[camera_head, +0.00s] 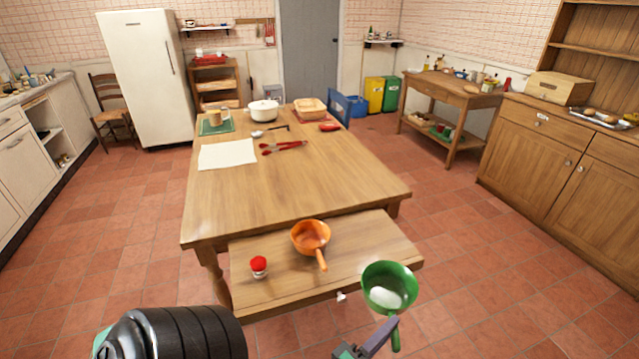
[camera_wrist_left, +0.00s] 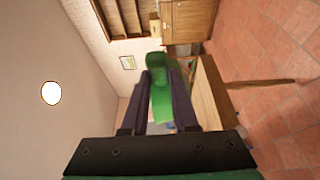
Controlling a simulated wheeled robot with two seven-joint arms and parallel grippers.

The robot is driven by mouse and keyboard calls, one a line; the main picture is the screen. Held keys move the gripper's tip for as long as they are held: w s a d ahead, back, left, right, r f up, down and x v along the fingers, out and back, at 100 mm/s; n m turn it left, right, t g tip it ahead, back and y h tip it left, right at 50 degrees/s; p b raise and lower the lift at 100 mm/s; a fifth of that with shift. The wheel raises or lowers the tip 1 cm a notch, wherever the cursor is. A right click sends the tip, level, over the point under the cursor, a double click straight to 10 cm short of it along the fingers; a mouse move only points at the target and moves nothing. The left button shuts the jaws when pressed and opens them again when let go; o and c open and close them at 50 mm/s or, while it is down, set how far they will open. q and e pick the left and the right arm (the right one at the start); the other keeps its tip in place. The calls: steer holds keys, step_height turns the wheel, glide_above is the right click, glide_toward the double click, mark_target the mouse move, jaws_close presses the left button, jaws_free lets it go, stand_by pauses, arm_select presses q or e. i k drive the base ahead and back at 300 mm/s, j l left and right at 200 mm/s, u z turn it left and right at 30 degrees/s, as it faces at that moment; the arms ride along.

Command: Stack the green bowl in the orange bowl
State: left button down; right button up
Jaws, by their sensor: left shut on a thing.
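The green bowl (camera_head: 378,273) has a handle and hangs in the air at the right front, past the corner of the lower wooden surface. A white patch or object shows inside it. My left gripper (camera_head: 366,347) is shut on its handle; the green piece (camera_wrist_left: 160,95) shows between the two fingers in the left wrist view. The orange bowl (camera_head: 311,236) sits upright on the lower wooden surface (camera_head: 265,290), its handle pointing to the front. It is to the left of and beyond the green bowl, clearly apart. My right gripper is not in view.
A small jar with a red top (camera_head: 259,266) stands left of the orange bowl. The big table (camera_head: 330,190) rises just behind, with red tongs (camera_head: 284,147), a white pot (camera_head: 263,110) and a white cloth (camera_head: 226,155) farther back. Its near half is clear.

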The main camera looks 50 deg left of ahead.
mark_target(314, 252)
steer(key=i+u, duration=0.1)
steer(key=u, duration=0.3)
steer(key=i+l+u, duration=0.1)
steer(key=u, duration=0.3)
steer(key=i+l+u, duration=0.1)
steer(key=u, duration=0.3)
steer(key=l+u, duration=0.1)
steer(key=u, duration=0.3)
steer(key=i+l+u, duration=0.1)
steer(key=u, duration=0.3)
